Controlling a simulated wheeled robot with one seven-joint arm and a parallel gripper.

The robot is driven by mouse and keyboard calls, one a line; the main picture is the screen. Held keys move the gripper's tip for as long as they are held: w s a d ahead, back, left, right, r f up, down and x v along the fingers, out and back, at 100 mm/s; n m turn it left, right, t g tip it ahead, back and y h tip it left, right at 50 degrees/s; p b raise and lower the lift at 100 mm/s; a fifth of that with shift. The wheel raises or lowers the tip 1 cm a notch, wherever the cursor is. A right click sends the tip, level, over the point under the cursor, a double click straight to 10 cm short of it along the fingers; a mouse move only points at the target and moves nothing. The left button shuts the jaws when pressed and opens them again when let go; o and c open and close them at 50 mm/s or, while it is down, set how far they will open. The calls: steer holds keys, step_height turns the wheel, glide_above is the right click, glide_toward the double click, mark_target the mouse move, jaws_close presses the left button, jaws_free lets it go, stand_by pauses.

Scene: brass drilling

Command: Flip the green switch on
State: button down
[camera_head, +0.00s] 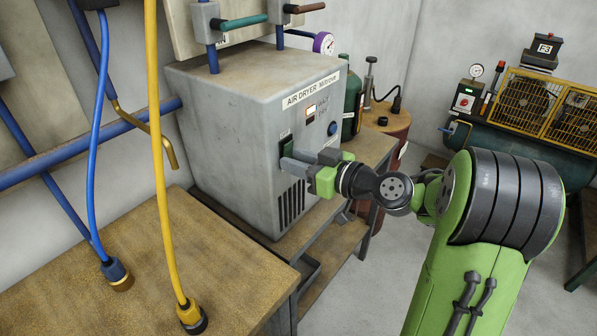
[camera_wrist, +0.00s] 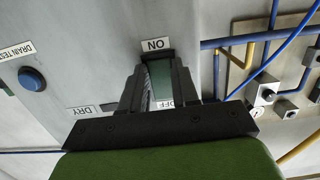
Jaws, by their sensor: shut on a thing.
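The green switch (camera_wrist: 160,80) is on the front of the grey air dryer box (camera_head: 225,125). In the wrist view it sits between the two fingers of my gripper (camera_wrist: 158,88), which are shut on it. An ON label (camera_wrist: 156,44) lies beyond the switch's upper end in that view, upside down. An OFF label (camera_wrist: 164,103) shows partly between the fingers, nearer the palm. In the head view my gripper (camera_head: 300,160) reaches the box front from the right, and the switch (camera_head: 286,146) shows as a dark green strip at the fingertips. Whether the switch is tilted is unclear.
A blue button (camera_head: 332,128) is on the same panel, to the right. Pipes with green (camera_head: 243,22) and brown (camera_head: 305,8) handles stand above the box. Blue and yellow hoses (camera_head: 160,150) hang at the left over a wooden bench (camera_head: 90,250). A compressor (camera_head: 540,110) stands at the right.

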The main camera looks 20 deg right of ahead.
steer(key=c, duration=0.8)
jaws_free()
steer(key=shift+c, duration=0.2)
steer(key=p+v, duration=0.2)
steer(key=v, duration=1.3)
steer(key=shift+s+d, duration=0.2)
steer(key=shift+s, duration=0.15)
steer(key=shift+r, duration=0.15)
